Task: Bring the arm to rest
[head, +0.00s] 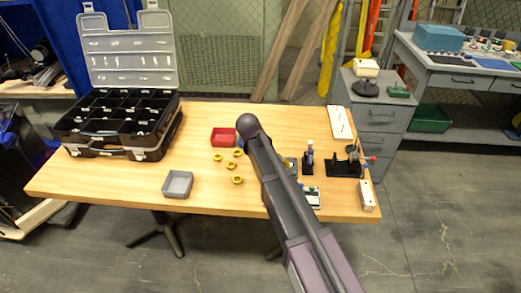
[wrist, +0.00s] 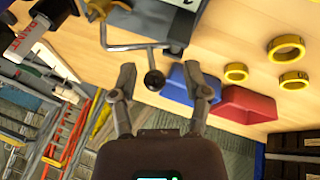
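My arm (head: 295,215) reaches from the bottom right of the head view up over the wooden table (head: 120,180). My gripper is hidden in the head view. In the wrist view my gripper (wrist: 160,72) shows two dark fingers spread wide apart. The gripper is open and I see nothing held. A black ball (wrist: 154,80) on a bent metal rod shows between the fingers, beyond them. I cannot tell how far away it is.
A red bin (head: 223,137) and several yellow rings (head: 237,180) lie left of my arm. A grey bin (head: 178,184) is at the front edge. An open black case (head: 117,122) stands at left. Small fixtures (head: 343,170) stand right of my arm. A blue bin (wrist: 182,85) shows in the wrist view.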

